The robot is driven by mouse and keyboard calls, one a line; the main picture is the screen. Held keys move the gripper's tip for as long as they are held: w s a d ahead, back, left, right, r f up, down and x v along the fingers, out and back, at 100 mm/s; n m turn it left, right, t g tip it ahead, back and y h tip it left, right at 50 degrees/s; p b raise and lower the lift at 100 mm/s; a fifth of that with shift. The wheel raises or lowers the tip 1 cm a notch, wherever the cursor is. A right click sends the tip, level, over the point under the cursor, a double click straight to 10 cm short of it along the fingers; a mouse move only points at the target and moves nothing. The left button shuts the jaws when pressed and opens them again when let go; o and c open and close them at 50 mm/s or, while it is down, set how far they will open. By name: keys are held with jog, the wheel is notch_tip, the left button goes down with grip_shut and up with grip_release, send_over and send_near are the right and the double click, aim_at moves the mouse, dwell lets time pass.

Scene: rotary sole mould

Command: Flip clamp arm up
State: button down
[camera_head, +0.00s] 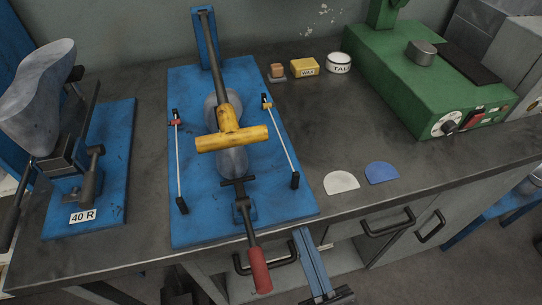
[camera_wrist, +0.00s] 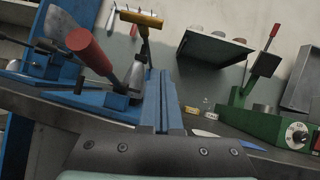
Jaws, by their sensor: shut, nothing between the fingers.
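The clamp arm (camera_head: 217,80) is a long dark bar running from the blue post (camera_head: 206,38) at the back of the middle blue base. My gripper (camera_head: 299,232) has blue fingers, shut and empty, right of the red grip, apart from the clamp arm.
Two thin rods (camera_head: 179,160) flank the last. A second blue stand (camera_head: 115,175) labelled 40 R holds a last at left. A green machine (camera_head: 410,85) stands at right. Drawer handles (camera_head: 388,222) project below the bench edge. Bare bench (camera_head: 345,125) lies right of the base.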

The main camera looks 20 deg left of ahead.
jog(key=shift+r, duration=0.1)
jog(key=r+p+x, duration=0.1)
jog(key=x, duration=0.5)
jog(key=s+r+p+x, duration=0.1)
jog(key=p+x, duration=0.1)
jog(key=x, duration=0.4)
jog(key=shift+r, duration=0.35)
jog(key=shift+r, duration=0.1)
